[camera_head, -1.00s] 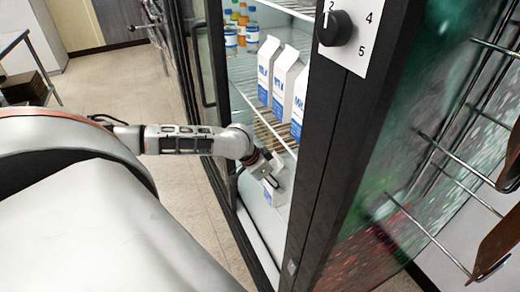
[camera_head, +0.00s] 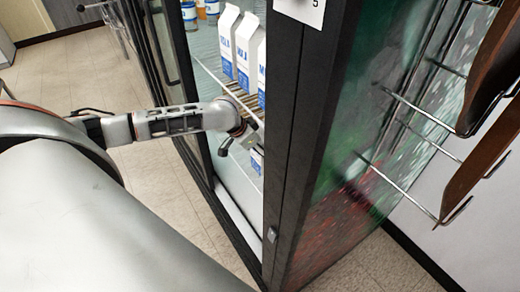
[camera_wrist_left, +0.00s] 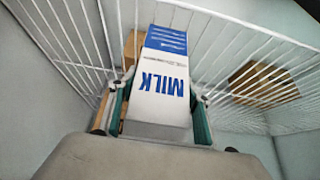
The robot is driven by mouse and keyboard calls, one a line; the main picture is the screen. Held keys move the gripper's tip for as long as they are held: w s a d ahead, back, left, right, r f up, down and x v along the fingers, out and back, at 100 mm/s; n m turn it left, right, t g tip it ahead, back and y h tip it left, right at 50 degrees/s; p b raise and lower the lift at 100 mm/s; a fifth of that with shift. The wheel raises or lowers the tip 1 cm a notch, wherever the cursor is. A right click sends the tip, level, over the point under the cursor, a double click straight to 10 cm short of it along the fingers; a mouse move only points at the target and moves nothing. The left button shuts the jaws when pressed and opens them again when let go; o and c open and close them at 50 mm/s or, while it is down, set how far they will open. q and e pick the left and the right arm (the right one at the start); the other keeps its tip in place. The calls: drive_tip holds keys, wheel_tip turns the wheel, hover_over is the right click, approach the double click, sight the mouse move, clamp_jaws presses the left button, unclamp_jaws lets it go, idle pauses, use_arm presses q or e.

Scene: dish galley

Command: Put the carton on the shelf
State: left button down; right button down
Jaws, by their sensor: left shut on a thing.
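My left gripper (camera_wrist_left: 160,112) is shut on a white and blue milk carton (camera_wrist_left: 162,95), with one finger on each side; the lettering reads upside down in the left wrist view. In the head view my left arm reaches into the open glass-doored fridge. There the left gripper (camera_head: 236,140) is below a wire shelf (camera_head: 238,95), and only a small part of the held carton (camera_head: 257,160) shows past the dark frame. White shelf wires (camera_wrist_left: 245,35) spread behind the carton in the wrist view. Whether the carton touches anything below is hidden. My right gripper is out of view.
Other milk cartons (camera_head: 242,45) stand on the wire shelf above. Bottles (camera_head: 190,14) stand farther back. The fridge's dark frame (camera_head: 295,120) blocks the right side. Brown boxes (camera_wrist_left: 265,85) show behind the wires. A rack with brown boards (camera_head: 490,70) hangs at right.

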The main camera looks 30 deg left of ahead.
use_arm(q)
drive_tip(key=shift+w+r, duration=0.1)
drive_tip(key=c, duration=1)
unclamp_jaws()
drive_tip(key=shift+f, duration=0.2)
drive_tip(key=p+v, duration=0.1)
drive_tip(key=v, duration=0.5)
drive_tip(key=s+a, duration=0.4)
drive_tip(key=s, duration=0.7)
drive_tip(key=shift+a+f, duration=0.2)
drive_tip(key=shift+f, duration=0.1)
